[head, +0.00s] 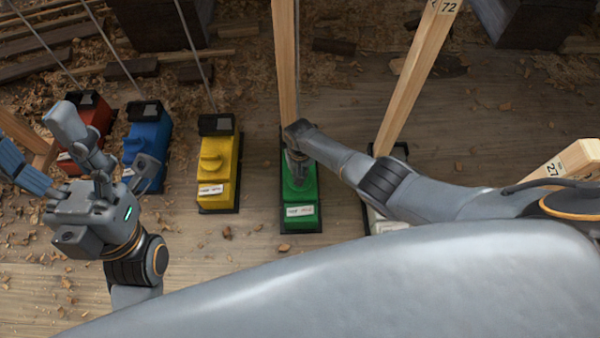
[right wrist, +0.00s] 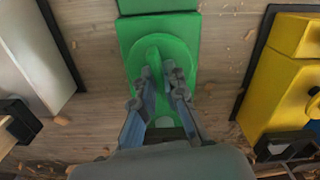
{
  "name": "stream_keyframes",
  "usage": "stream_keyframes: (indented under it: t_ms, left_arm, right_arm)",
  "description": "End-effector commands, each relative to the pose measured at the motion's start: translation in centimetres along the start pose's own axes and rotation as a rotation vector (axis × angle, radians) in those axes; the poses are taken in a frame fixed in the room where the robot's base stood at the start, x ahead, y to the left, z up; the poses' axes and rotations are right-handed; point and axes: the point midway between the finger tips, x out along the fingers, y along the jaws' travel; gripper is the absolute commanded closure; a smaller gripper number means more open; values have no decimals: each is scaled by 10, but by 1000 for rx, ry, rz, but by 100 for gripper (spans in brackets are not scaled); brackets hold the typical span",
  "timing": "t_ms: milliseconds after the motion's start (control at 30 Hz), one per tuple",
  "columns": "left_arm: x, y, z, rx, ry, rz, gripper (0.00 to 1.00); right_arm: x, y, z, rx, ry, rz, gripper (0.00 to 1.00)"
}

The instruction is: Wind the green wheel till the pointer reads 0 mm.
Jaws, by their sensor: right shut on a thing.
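The green unit (head: 301,217) stands on the floor in the middle of the head view, with a white label on its near end. Its green wheel (right wrist: 130,60) is a round disc with a raised bar grip, seen from above in the right wrist view. My right gripper (head: 297,178) is over the unit; in the right wrist view its fingers (right wrist: 162,72) are shut on the bar of the wheel. I cannot make out a pointer or a mm scale. My left gripper (head: 108,140) is open and empty at the left, its fingers spread.
Yellow (head: 218,170), blue (head: 148,140) and red (head: 95,125) units stand in a row to the left, with thin rods rising from them. A white unit (right wrist: 38,60) is partly hidden by my right arm. Wooden props (head: 420,70) lean nearby. Shavings litter the floor.

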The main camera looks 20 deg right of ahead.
Motion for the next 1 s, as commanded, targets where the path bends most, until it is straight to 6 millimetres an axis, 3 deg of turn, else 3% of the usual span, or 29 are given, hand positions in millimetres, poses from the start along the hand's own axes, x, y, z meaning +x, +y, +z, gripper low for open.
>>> stream_keyframes:
  t_ms: [100,133,233,667,1000]
  left_arm:
    - [0,0,0,1,-1,0,32]
    - [0,0,0,1,0,0,32]
    - [0,0,0,2,0,0,32]
    - [1,-1,-2,3,5,-1,32]
    - [0,0,-1,1,3,-1,32]
  right_arm:
    - [0,-1,0,0,2,-2,100]
    - [0,-1,-1,0,2,-2,85]
    - [0,-1,-1,0,2,-2,66]
    - [-5,0,-1,-1,3,-2,66]
    - [-48,0,-1,-2,5,-3,66]
